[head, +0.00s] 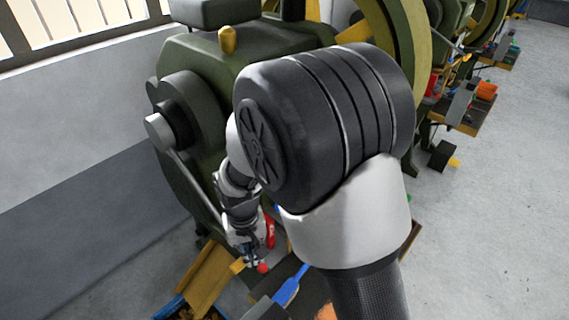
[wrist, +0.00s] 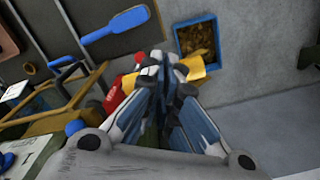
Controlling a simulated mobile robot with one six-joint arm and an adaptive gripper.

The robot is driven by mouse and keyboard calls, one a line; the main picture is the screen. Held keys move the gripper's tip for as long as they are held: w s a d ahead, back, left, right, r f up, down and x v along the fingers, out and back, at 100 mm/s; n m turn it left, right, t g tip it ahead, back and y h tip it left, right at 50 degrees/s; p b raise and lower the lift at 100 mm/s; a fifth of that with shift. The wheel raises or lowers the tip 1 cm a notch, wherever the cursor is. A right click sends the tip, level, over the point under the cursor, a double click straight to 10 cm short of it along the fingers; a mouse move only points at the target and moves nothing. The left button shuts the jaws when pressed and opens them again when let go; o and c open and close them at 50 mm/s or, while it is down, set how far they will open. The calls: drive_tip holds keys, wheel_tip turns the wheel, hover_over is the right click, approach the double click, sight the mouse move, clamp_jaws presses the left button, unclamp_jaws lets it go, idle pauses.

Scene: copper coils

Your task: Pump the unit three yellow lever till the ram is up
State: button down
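My gripper (head: 251,254) is low in the head view, beside the front of the green press. In the wrist view my gripper's fingers (wrist: 163,70) come close together at the tips. The ram is hidden behind my arm.
The green press (head: 205,60) stands close behind my arm. A yellow chute (head: 205,280) slopes beside the gripper. A blue bin (wrist: 197,42) of brass-coloured bits sits on the floor. A blue paddle-shaped tool (wrist: 115,24) lies nearby. Open floor (head: 500,200) is at the right.

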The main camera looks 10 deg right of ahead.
drive_tip(key=shift+s+d+r+p, duration=0.2)
drive_tip(key=shift+r+p, duration=0.1)
drive_tip(key=shift+r, duration=0.25)
drive_tip(key=shift+s+d+r+p, duration=0.1)
drive_tip(key=shift+s+r+p, duration=0.15)
drive_tip(key=shift+r, duration=0.35)
drive_tip(key=shift+s+d+r+p, duration=0.2)
drive_tip(key=shift+r+p, duration=0.1)
drive_tip(key=shift+r, duration=0.25)
wheel_tip(320, 180, up, 6)
drive_tip(key=s+d+p, duration=0.1)
drive_tip(key=p, duration=0.3)
drive_tip(key=shift+s, duration=0.35)
drive_tip(key=shift+f, duration=0.1)
wheel_tip(320, 180, up, 7)
drive_tip(key=p, duration=0.5)
drive_tip(key=shift+p, duration=0.35)
